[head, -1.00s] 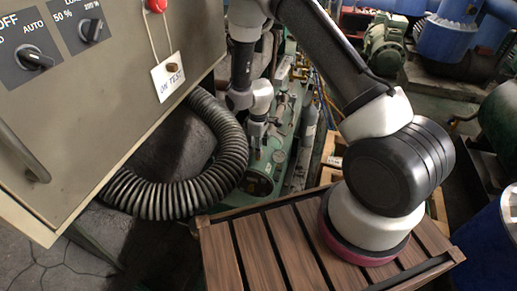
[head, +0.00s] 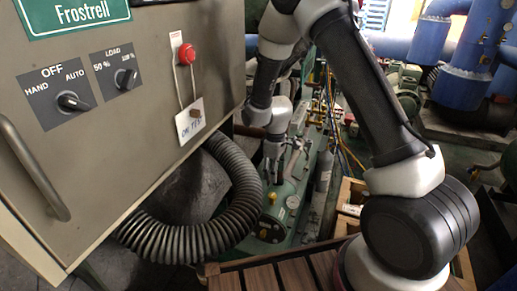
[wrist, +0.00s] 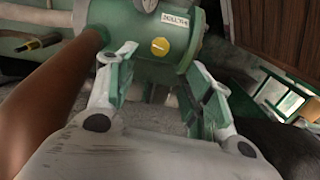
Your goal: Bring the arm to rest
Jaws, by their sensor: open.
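My arm reaches from the lower right of the head view up over the machinery and down to the green vessel (head: 268,232) behind the wooden slats. My gripper (head: 272,170) hangs low beside that vessel, small in the head view. In the wrist view my gripper (wrist: 160,92) has its two fingers spread apart with nothing between them. The green vessel's end (wrist: 150,35), with a white label and a yellow round fitting (wrist: 160,47), lies just beyond the fingertips. I cannot tell whether the fingers touch anything.
A grey control cabinet (head: 150,130) with switches, a red button (head: 187,54) and a hanging tag (head: 190,120) fills the left. A black corrugated hose (head: 235,190) curves below it. Wooden slats (head: 290,275) lie in front. Blue pipes (head: 465,55) stand at the back right.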

